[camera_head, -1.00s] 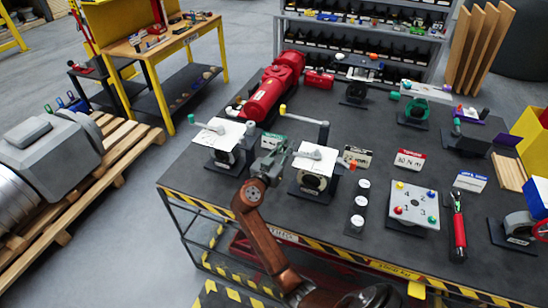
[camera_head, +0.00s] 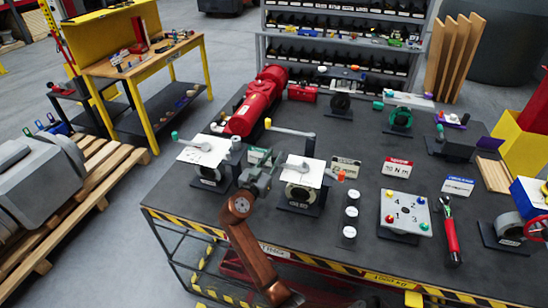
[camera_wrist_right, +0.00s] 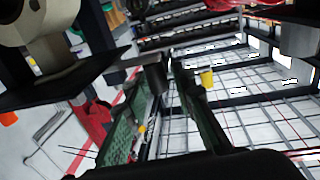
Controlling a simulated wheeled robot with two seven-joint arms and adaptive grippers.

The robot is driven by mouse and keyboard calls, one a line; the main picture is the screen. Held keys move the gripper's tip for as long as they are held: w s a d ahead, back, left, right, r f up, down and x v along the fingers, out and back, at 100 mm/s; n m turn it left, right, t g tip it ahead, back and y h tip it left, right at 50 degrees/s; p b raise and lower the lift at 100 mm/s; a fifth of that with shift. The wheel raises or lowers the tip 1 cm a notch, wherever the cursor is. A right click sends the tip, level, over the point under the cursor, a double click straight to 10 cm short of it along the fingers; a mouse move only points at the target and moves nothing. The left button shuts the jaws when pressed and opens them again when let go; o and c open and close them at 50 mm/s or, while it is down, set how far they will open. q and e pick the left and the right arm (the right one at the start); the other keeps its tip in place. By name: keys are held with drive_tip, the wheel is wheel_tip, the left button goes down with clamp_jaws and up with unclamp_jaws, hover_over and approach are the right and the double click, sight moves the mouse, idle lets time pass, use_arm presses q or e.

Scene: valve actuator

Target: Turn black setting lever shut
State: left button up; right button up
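My right gripper (camera_head: 262,172) is between two white-topped valve units, the left one (camera_head: 203,150) and the right one (camera_head: 303,172). In the right wrist view its two green-padded fingers (camera_wrist_right: 164,88) are apart. A short dark cylinder (camera_wrist_right: 157,77) on the end of a grey bar (camera_wrist_right: 128,64) shows between the fingertips; it may be the black lever's knob. I cannot tell whether the fingers touch it. In the head view the gripper hides this spot, and no black lever is clear there. My left gripper is not in view.
A red cylinder (camera_head: 252,108) lies behind. Black posts with white caps (camera_head: 351,212) stand to the right.

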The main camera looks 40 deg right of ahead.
drive_tip(key=shift+o, duration=1)
drive_tip(key=shift+a, duration=0.1)
drive_tip(key=v, duration=1.2)
